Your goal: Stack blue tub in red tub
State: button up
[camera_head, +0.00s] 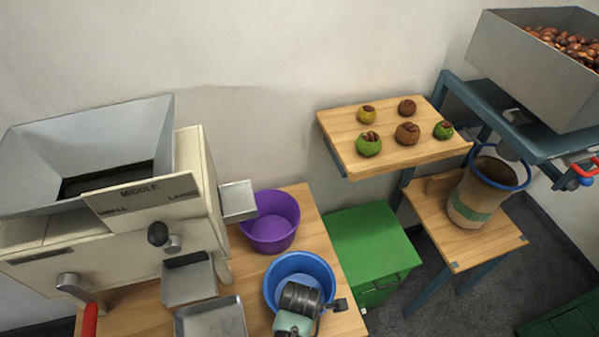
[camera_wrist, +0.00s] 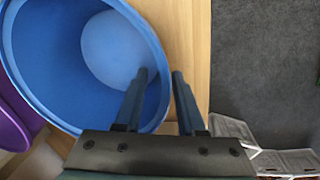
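The blue tub (camera_head: 271,283) stands upright on the wooden table in front of me, partly hidden by my arm. In the wrist view the blue tub (camera_wrist: 45,60) looks empty. My gripper (camera_head: 328,303) is at its right side. In the wrist view my gripper (camera_wrist: 160,75) is open astride the tub's right wall, one finger inside the rim and one outside. A gap shows between the fingers. No red tub is in view. A purple tub (camera_head: 272,222) stands just behind the blue one, and its edge shows in the wrist view (camera_wrist: 12,125).
A cream sorting machine (camera_head: 130,225) with metal trays (camera_head: 212,318) stands at left. A green box (camera_head: 365,235) is right of the table (camera_head: 312,225). Behind are a board with several chestnut burrs (camera_head: 345,120), a sack (camera_head: 470,205) and a chestnut hopper (camera_head: 530,70).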

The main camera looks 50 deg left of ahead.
grip_shut()
dwell(1.4)
